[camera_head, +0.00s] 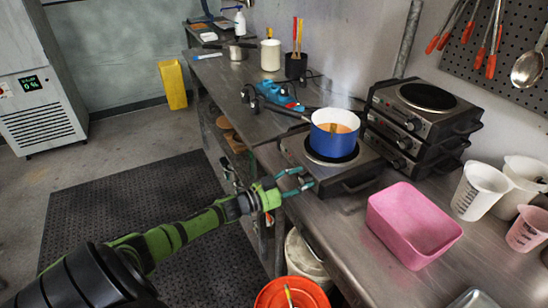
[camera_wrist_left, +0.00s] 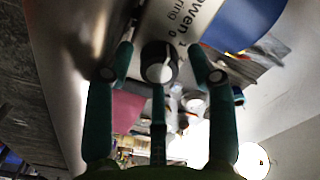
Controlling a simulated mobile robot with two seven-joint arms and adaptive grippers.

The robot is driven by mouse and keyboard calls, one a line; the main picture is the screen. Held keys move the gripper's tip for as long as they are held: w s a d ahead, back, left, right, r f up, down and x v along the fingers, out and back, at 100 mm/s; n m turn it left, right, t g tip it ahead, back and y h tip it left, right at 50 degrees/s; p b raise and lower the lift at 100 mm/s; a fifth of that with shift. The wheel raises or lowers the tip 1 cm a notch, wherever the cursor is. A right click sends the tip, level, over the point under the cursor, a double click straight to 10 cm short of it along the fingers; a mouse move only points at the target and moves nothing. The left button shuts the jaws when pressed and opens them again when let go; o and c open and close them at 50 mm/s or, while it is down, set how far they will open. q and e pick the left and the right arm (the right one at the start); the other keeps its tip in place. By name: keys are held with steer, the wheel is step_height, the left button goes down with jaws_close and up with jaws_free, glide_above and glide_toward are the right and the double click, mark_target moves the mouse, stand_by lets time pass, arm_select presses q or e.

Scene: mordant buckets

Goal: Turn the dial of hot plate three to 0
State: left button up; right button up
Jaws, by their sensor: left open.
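A hot plate (camera_head: 354,178) stands on the steel bench with a blue pot (camera_head: 333,141) on its burner. I cannot read which number this plate has. My left gripper (camera_head: 306,179) is at the plate's front left side, its teal fingers open. In the left wrist view, a round dial (camera_wrist_left: 158,62) with a black rim and a pale face lies between the open fingers (camera_wrist_left: 160,68). Whether the fingers touch the dial, I cannot tell. My right gripper is not in view.
Stacked hot plates (camera_head: 420,120) stand behind to the right. A pink tub (camera_head: 412,222) and white measuring jugs (camera_head: 478,190) are on the bench at right. An orange bucket (camera_head: 292,294) stands below the bench front. A blue tool (camera_head: 278,95) lies behind the pot.

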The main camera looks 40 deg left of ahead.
arm_select(q)
steer(key=m, duration=0.1)
steer(key=m+b, duration=0.1)
steer(key=m, duration=0.1)
steer(key=shift+f, duration=0.3)
steer(key=m+b, duration=0.3)
steer(key=m, duration=0.6)
steer(key=shift+a+b, duration=0.1)
steer(key=shift+b, duration=0.25)
steer(key=m+b, duration=0.3)
steer(key=m, duration=0.6)
steer(key=shift+b, duration=0.4)
steer(key=m+b, duration=0.2)
steer(key=m, duration=0.4)
steer(key=shift+r, duration=0.15)
steer(key=b+v, duration=0.2)
steer(key=v, duration=0.5)
steer(key=s+a+f+n+g+y+p, duration=0.1)
steer(key=s+f+n+y, duration=0.1)
steer(key=f+n, duration=0.4)
steer(key=s+a+f+n+g+y+p, duration=0.1)
steer(key=s+a+f+n+y, duration=0.1)
steer(key=f+n, duration=0.4)
steer(key=s+a+f+n+g+y, duration=0.1)
steer(key=f+n, duration=0.6)
steer(key=f, duration=0.7)
steer(key=shift+s+a+y+p, duration=0.4)
steer(key=shift+s+y, duration=0.3)
steer(key=shift+y, duration=0.7)
steer(key=shift+f, duration=0.15)
